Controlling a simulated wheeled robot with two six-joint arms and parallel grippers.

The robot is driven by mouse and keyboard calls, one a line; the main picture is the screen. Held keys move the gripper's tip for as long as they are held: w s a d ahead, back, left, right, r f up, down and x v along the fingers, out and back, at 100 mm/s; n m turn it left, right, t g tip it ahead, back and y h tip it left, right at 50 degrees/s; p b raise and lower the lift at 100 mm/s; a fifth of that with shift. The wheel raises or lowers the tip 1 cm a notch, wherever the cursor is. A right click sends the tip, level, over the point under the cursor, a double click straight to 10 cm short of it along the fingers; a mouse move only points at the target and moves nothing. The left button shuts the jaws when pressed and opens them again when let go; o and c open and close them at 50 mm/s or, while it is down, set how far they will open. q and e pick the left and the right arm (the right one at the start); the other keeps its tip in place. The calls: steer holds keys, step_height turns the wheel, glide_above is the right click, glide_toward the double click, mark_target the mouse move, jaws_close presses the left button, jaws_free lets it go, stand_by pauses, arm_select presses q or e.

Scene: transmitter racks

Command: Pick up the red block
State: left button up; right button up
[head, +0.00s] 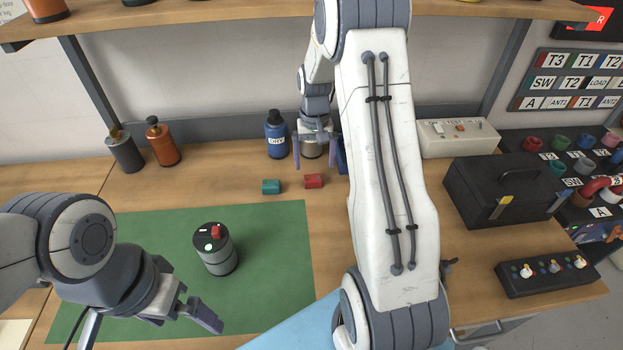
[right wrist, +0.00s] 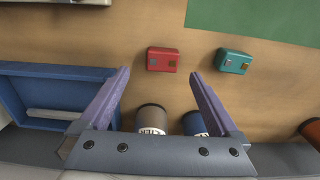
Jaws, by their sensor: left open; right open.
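The red block (head: 314,181) lies on the wooden table behind the green mat, just right of a teal block (head: 271,186). In the right wrist view the red block (right wrist: 162,59) sits beyond and between the spread fingertips, apart from both. My right gripper (head: 316,149) is open and empty, above the table behind the red block; its fingers also show in the right wrist view (right wrist: 163,78). My left gripper (head: 205,310) is open and empty over the front part of the green mat.
A blue bottle (head: 276,134) stands left of my right gripper, and a tan-topped can (right wrist: 152,117) stands near its fingers. A blue tray (right wrist: 45,97) lies beside them. A dark cylinder (head: 215,250) stands on the green mat (head: 285,270). A shelf (head: 220,14) overhangs the back.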

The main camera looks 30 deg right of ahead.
mark_target(313, 178)
steer(key=f, duration=0.1)
steer(key=f+p, duration=0.1)
steer(key=f, duration=0.2)
steer(key=shift+a+f+p, duration=0.15)
steer(key=shift+a+p, duration=0.15)
steer(key=shift+p, duration=0.05)
steer(key=shift+f, duration=0.5)
steer(key=c, duration=1.5)
steer(key=shift+o, duration=0.2)
